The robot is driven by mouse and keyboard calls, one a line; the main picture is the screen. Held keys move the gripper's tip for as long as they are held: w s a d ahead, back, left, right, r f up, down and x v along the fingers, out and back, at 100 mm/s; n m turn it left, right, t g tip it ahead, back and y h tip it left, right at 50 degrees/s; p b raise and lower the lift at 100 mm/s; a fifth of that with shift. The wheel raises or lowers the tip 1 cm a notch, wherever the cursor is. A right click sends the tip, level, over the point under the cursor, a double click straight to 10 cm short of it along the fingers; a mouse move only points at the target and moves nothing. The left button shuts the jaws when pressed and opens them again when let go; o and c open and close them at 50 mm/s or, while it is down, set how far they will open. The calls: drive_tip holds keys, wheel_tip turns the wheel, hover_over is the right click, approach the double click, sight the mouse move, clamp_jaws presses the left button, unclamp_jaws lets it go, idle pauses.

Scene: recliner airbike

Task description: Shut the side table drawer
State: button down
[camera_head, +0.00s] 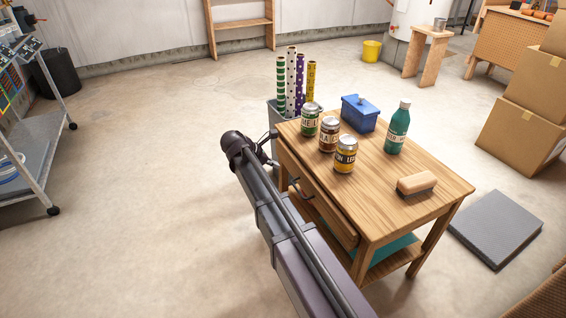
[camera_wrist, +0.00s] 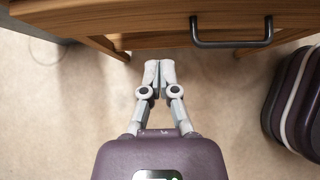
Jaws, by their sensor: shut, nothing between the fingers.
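The wooden side table (camera_head: 440,180) stands right of my arm in the head view. Its drawer front (camera_head: 338,217) faces my arm and sits out from the table body; my arm partly covers it, so how far is hard to tell. The dark bar handle (camera_head: 302,189) is on that front. In the wrist view the handle (camera_wrist: 232,42) is at the upper right, on the wooden drawer front (camera_wrist: 165,40). My gripper (camera_wrist: 160,68) is shut and empty, its fingertips below the front and left of the handle. In the head view my gripper (camera_head: 272,162) is by the drawer's far end.
Several cans (camera_head: 328,135), a blue box (camera_head: 359,113), a green bottle (camera_head: 397,130) and a brush (camera_head: 416,183) stand on the tabletop. A bin with patterned rolls (camera_head: 291,80) stands behind the table. The floor left of my arm is clear. A grey mat (camera_head: 497,228) lies right.

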drive_tip(key=p+v, duration=0.5)
drive_tip(key=v, duration=0.3)
drive_tip(key=shift+r, duration=0.2)
drive_tip(key=c, duration=0.9)
unclamp_jaws()
drive_tip(key=shift+s+f, duration=0.1)
drive_tip(key=shift+o, duration=0.9)
drive_tip(key=shift+f, duration=0.1)
drive_tip(key=s+f+m+t+h+b, duration=0.2)
drive_tip(key=s+f+m+h+b, duration=0.4)
drive_tip(key=m+b, duration=1.2)
drive_tip(key=s+f, duration=0.2)
drive_tip(key=s, duration=0.1)
drive_tip(key=shift+s+d+f, duration=0.2)
drive_tip(key=shift+s+f, duration=0.15)
drive_tip(key=shift+f, duration=0.05)
